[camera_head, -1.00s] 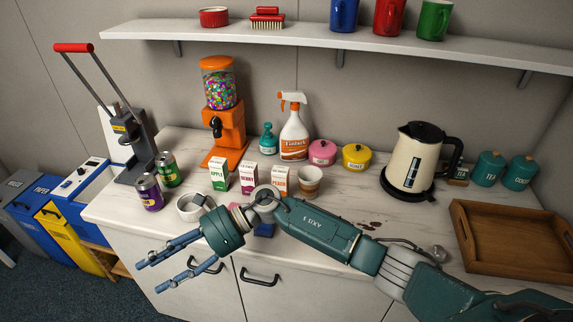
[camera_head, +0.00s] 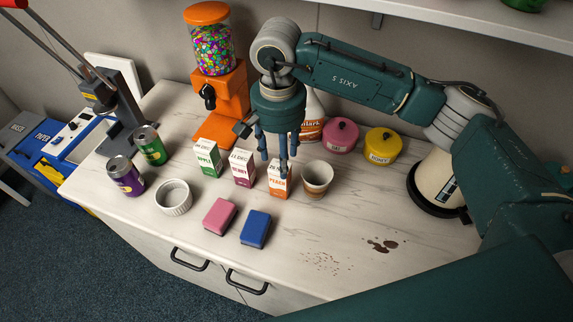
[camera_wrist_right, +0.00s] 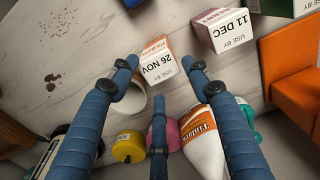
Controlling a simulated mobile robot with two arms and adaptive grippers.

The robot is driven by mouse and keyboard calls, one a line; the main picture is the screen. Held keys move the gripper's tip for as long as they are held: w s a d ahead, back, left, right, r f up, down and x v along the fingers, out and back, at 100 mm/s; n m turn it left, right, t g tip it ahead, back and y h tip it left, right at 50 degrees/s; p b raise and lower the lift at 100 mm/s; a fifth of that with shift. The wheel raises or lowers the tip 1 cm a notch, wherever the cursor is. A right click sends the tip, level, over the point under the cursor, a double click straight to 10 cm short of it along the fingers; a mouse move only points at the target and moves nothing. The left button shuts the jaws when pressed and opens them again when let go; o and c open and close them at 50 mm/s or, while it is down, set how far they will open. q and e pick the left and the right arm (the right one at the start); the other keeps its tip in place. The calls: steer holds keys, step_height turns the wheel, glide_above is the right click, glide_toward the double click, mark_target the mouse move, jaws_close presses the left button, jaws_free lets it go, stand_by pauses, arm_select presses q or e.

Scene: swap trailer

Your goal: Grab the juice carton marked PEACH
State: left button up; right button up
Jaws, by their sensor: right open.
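The carton marked PEACH (camera_head: 275,187), white with an orange lower part, stands upright on the counter in the head view, right of two other cartons. My right gripper (camera_head: 279,158) points down over it, with open blue fingers. One finger hides part of the carton's top; I cannot tell whether it touches. In the right wrist view the carton's top, printed 26 NOV (camera_wrist_right: 158,66), shows between the spread fingers of my right gripper (camera_wrist_right: 160,85). My left gripper is in neither view.
The BERRY carton (camera_head: 242,169) stands close on the left, the APPLE carton (camera_head: 207,159) beyond it. A cup (camera_head: 316,181) stands close on the right. A spray bottle (camera_head: 311,128) is behind. Pink (camera_head: 220,216) and blue (camera_head: 256,229) blocks lie in front.

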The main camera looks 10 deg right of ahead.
mark_target(280, 182)
steer(key=shift+s+a+f+p, duration=0.1)
steer(key=shift+f+p, duration=0.35)
steer(key=shift+f, duration=0.3)
step_height(280, 182, down, 2)
steer(key=shift+s+a+f+p, duration=0.1)
steer(key=shift+s+f+p, duration=0.1)
steer(key=shift+p, duration=0.25)
steer(key=shift+w+f, duration=0.1)
steer(key=shift+f, duration=0.6)
step_height(280, 182, down, 4)
steer(key=shift+f+p, duration=0.2)
steer(key=shift+p, duration=0.8)
steer(key=shift+f, duration=0.4)
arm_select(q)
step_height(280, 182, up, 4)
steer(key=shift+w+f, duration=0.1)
arm_select(e)
steer(key=shift+c, duration=0.2)
steer(key=c, duration=1.1)
steer(key=shift+w, duration=0.1)
